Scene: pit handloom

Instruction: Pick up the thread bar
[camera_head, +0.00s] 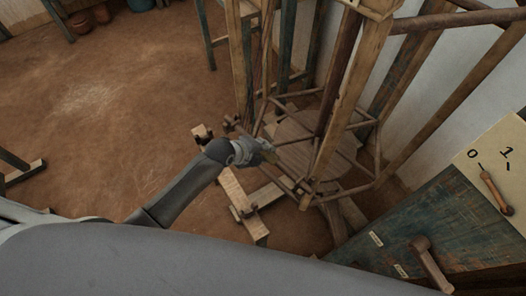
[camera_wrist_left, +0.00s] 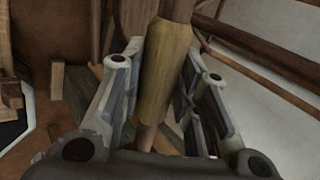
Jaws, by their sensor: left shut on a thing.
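The thread bar (camera_wrist_left: 163,70) looks like a slim wooden rod with a thicker yellowish-brown wrapped section. In the left wrist view it stands between the two finger pads of my left gripper (camera_head: 265,152), which is shut on it. Its upper end merges with darker wood behind, so I cannot tell where it ends. In the head view my left gripper is beside the wooden frame of upright posts, and the bar is mostly hidden there. My right gripper is not in view.
A tall wooden reel frame (camera_head: 352,90) with slanted posts stands just right of my gripper. A low wooden beam (camera_head: 238,198) lies below my left wrist. A blue-green table (camera_head: 455,225) with a numbered board (camera_head: 490,150) is at the right. The brown floor at left is mostly clear.

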